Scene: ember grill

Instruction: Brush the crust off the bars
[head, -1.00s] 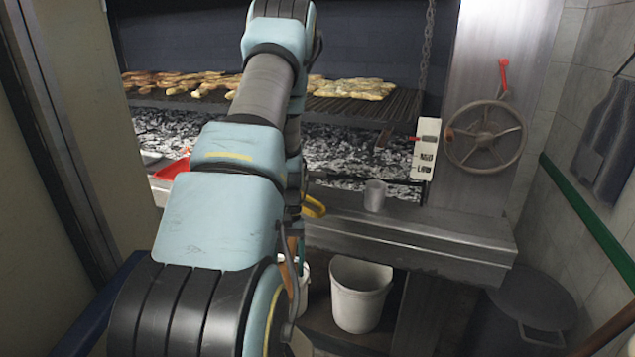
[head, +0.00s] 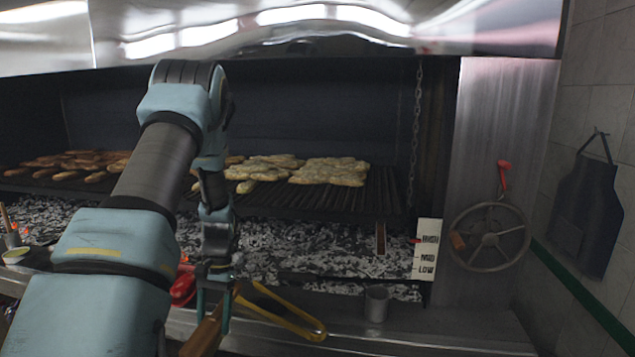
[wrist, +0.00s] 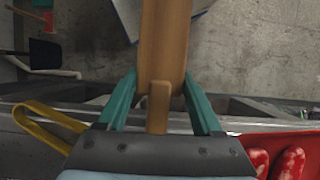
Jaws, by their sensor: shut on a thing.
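My gripper (head: 217,312) hangs in front of the grill ledge. Its teal fingers (wrist: 160,105) are shut on a wooden handle (wrist: 165,45), which also shows in the head view (head: 203,337). I take it for the brush; no bristles are in sight. The grill bars (head: 375,198) are dark and lie above the coals, up and to the right of my gripper. Their right part is bare of food. I cannot make out the crust at this size, and my arm hides part of the grill.
Chicken pieces (head: 330,171) and sausages (head: 70,165) lie on the grill. Yellow tongs (head: 300,325) and a metal cup (head: 376,304) are on the ledge (head: 430,342). A red tray (wrist: 250,150) is near my gripper. A handwheel (head: 488,238) and height scale (head: 426,250) are right.

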